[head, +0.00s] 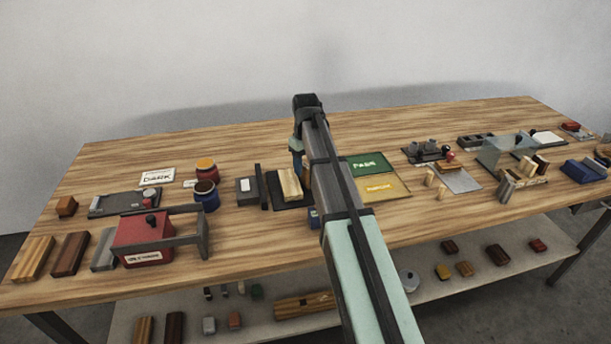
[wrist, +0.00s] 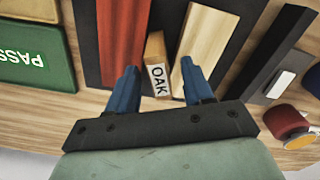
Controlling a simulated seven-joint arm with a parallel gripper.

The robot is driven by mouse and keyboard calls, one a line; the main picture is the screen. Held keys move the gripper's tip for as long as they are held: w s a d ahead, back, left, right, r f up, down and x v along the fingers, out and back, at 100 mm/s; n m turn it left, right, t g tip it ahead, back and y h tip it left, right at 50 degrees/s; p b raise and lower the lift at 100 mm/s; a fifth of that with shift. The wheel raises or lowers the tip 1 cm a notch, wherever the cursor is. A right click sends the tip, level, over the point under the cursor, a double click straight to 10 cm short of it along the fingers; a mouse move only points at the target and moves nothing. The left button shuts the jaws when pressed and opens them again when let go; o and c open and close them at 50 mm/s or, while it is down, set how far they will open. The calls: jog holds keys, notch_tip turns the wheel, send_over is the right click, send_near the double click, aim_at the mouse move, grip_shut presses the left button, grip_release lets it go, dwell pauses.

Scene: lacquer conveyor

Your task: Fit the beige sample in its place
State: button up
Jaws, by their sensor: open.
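In the wrist view my gripper (wrist: 159,68) is open, its two blue fingers apart on either side of a small wooden block (wrist: 155,48) with a white OAK label. A pale beige wooden plank (wrist: 215,40) lies just right of it, close to the right finger. A red-brown plank (wrist: 123,40) lies to the left. All three are at a black tray (wrist: 165,14). In the head view the pale plank (head: 290,184) shows on the dark tray (head: 285,205), partly behind my arm. I cannot tell whether the fingers touch anything. The fingertips are not clear in the head view.
Green PASS (head: 369,164) and yellow (head: 382,188) pads lie right of the tray. A grey block with a dark upright plate (head: 246,190), jars (head: 205,195) and a red machine (head: 143,238) stand left. Small pale pegs (head: 430,178) stand further right. The table's back strip is clear.

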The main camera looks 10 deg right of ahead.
jog(key=shift+f, duration=0.7)
jog(key=shift+c, duration=0.5)
grip_shut()
